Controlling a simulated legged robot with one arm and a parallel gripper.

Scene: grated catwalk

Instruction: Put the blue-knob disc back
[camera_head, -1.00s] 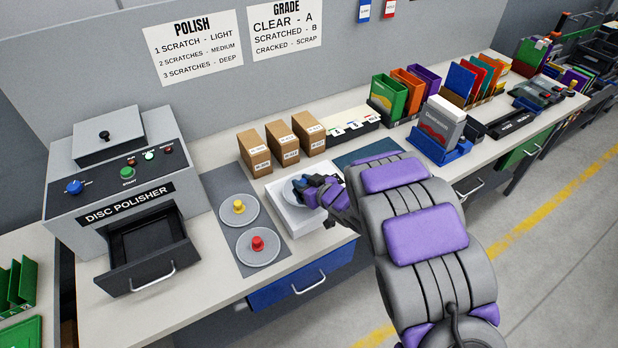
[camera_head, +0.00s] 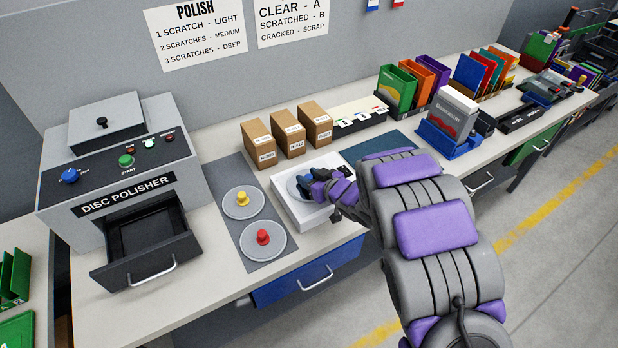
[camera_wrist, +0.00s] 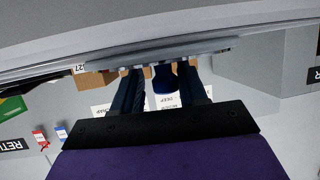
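A grey disc (camera_head: 300,190) lies at the white square tray (camera_head: 318,222) on the bench. My gripper (camera_head: 318,188) is over it and hides part of it. In the wrist view the disc (camera_wrist: 160,52) is edge-on across the top, and its blue knob (camera_wrist: 165,78) sits between the two fingers of my gripper (camera_wrist: 163,85). A narrow gap shows on each side of the knob, so the fingers are open around it. A grey mat (camera_head: 230,215) to the left bears a yellow-knob disc (camera_head: 243,203) and a red-knob disc (camera_head: 263,242).
The disc polisher (camera_head: 120,170) stands at left with its black drawer (camera_head: 145,255) pulled out. Several cardboard boxes (camera_head: 290,138) stand behind the tray. A blue holder (camera_head: 450,145) is to the right. A blue drawer (camera_head: 310,275) is under the bench edge.

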